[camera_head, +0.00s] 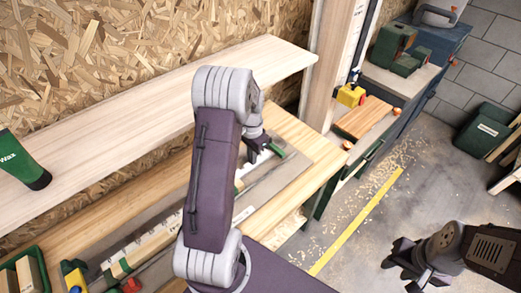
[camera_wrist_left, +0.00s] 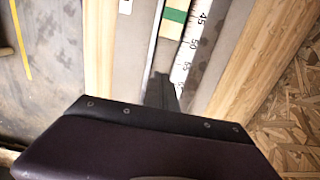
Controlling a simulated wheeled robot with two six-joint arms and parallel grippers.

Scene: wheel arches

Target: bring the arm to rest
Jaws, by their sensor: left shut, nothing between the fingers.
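My left arm rises from the bottom middle and bends over the bench in the head view. Its gripper (camera_head: 258,146) is partly hidden behind the wrist and hangs above the bench's far end. In the left wrist view my left gripper (camera_wrist_left: 161,88) is a dark narrow shape, shut and empty, over a grey strip beside a white ruler (camera_wrist_left: 190,55) with black numbers.
A wooden shelf (camera_head: 110,125) runs along the chipboard wall above the bench, with a green wax tube (camera_head: 22,165) at its left. Blocks and a green tray (camera_head: 35,262) are at the lower left. A side bench holds a yellow item (camera_head: 351,95).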

